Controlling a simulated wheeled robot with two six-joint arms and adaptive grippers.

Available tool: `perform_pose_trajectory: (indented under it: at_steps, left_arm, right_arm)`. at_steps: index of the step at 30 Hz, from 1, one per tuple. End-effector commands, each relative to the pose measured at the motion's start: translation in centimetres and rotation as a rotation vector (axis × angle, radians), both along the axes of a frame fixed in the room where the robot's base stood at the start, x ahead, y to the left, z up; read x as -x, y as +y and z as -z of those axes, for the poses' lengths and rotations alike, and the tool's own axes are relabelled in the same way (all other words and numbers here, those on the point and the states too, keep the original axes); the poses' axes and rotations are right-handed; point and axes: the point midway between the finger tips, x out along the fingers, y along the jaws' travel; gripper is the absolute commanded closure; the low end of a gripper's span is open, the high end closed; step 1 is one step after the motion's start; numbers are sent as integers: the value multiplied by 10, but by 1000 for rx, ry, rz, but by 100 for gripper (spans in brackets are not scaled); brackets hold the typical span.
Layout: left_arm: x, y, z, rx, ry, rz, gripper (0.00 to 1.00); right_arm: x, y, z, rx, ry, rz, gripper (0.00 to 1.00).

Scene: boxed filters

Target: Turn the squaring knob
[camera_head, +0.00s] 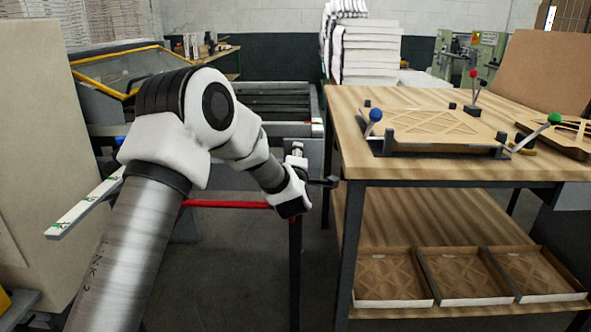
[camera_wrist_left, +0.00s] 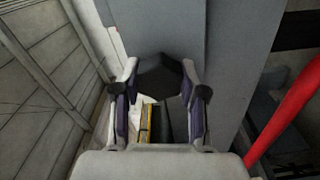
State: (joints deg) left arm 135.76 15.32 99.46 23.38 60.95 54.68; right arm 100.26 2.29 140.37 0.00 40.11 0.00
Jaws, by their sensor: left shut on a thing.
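A dark, faceted knob (camera_wrist_left: 160,77) shows in the left wrist view against a grey metal post (camera_wrist_left: 235,60). My left gripper (camera_wrist_left: 159,88) has one finger on each side of it and is shut on it. In the head view my left arm reaches in from the left, and its gripper (camera_head: 302,180) is at the machine's side, left of the wooden table. The knob cannot be made out clearly there. My right gripper is in neither view.
The wooden table (camera_head: 440,178) stands close at right, with a corrugated filter (camera_head: 435,125) in a fixture with a blue-knobbed lever (camera_head: 375,115) and a green-knobbed lever (camera_head: 553,118). Boxed filters (camera_head: 460,277) lie on its lower shelf. A red bar (camera_head: 228,204) runs beside my gripper.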

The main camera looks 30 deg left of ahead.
Motion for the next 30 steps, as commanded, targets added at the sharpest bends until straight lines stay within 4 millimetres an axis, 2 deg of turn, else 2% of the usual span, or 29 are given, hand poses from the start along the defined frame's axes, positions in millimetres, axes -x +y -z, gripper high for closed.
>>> perform_pose_trajectory:
  at_steps: [1,9,27,28,30]
  left_arm:
    - [0,0,3,24,-20,0,93]
    - [0,0,1,139,-89,0,93]
    - [0,0,-1,176,-111,0,93]
    - [0,0,-1,176,-111,0,51]
    - [0,0,-1,176,-111,0,32]
  right_arm:
    - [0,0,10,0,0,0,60]
    - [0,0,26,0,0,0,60]
    - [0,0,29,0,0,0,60]
    - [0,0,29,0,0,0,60]
    - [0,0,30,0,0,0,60]
